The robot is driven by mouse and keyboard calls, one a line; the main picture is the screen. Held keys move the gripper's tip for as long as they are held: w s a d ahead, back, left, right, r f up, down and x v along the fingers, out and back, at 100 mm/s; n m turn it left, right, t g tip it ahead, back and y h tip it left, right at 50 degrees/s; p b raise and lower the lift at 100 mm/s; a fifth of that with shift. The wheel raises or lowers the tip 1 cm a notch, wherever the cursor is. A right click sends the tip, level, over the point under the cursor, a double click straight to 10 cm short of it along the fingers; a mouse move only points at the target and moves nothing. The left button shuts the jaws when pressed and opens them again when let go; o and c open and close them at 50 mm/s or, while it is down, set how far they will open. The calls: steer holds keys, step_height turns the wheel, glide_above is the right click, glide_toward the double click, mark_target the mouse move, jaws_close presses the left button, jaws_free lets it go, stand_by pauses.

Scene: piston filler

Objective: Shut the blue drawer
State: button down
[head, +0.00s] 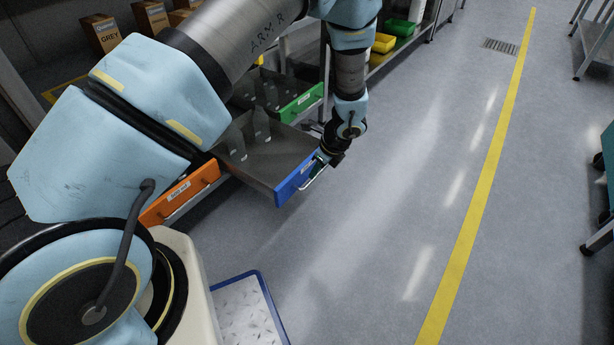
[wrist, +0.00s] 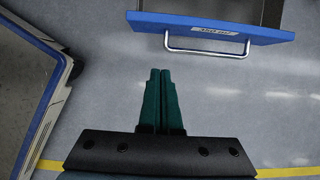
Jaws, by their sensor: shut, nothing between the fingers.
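The blue drawer stands pulled out, with its grey tray (head: 262,160) showing behind the blue front (head: 297,181). In the wrist view the blue front (wrist: 215,28) spans the top right, with a metal bar handle (wrist: 207,51) and a white label. My gripper (wrist: 160,70) is shut and empty, its two green fingers together. In that view its tips lie just below and left of the handle, apart from it. In the head view my gripper (head: 321,158) is at the outer side of the blue front, partly hidden by my wrist.
An orange drawer front (head: 180,193) is left of the blue one, and a green drawer front (head: 300,102) is beyond it. A blue-edged panel (head: 259,282) lies low in the head view. Open grey floor with a yellow line (head: 473,200) is to the right.

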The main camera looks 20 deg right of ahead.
mark_target(290, 182)
steer(key=w+a+f+b, duration=0.2)
steer(key=w+a+f, duration=0.1)
steer(key=w+f, duration=0.3)
steer(key=shift+b+x, duration=0.3)
steer(key=shift+x, duration=0.6)
steer(key=shift+a, duration=0.2)
steer(key=shift+w+a, duration=0.25)
steer(key=shift+w, duration=0.15)
steer(key=w+a, duration=0.4)
steer(key=w, duration=0.3)
steer(key=w+a+p, duration=0.1)
steer(key=w+a, duration=0.2)
steer(key=w, duration=0.4)
steer(key=w+a+p, duration=0.1)
steer(key=w+a, duration=0.3)
steer(key=w, duration=0.3)
steer(key=shift+a, duration=0.4)
steer(key=shift+w+a, duration=0.2)
steer(key=shift+w, duration=0.3)
steer(key=shift+w+a, duration=0.25)
steer(key=shift+w, duration=0.25)
steer(key=shift+w+a, duration=0.1)
